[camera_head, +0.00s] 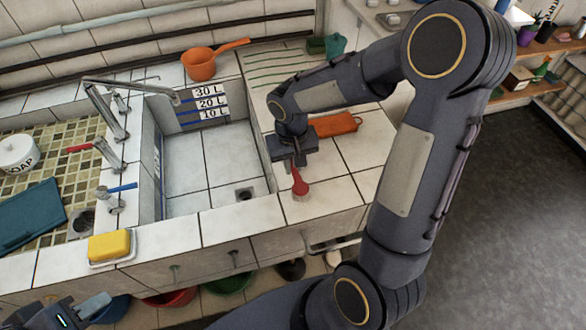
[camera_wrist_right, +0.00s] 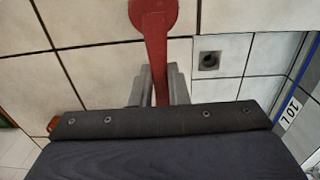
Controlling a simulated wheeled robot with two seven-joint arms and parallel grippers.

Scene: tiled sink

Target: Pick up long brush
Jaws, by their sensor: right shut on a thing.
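The long brush (camera_head: 300,184) is red, with a narrow handle and a wider head with a pale underside. My right gripper (camera_head: 295,160) is shut on its handle, above the tiled counter right of the sink basin. In the right wrist view the red handle (camera_wrist_right: 155,42) runs between the two grey fingers of the right gripper (camera_wrist_right: 161,78), with the wide head at the top edge. I cannot tell whether the head touches the tiles. My left gripper (camera_head: 78,309) is at the bottom left corner, below the counter's front edge, partly cut off; its opening is unclear.
The sink basin (camera_head: 205,160) with its drain (camera_head: 245,194) lies left of the brush. An orange-red object (camera_head: 335,124) lies behind on the counter. A yellow sponge (camera_head: 109,245) sits near the front edge. An orange pan (camera_head: 198,64) stands at the back.

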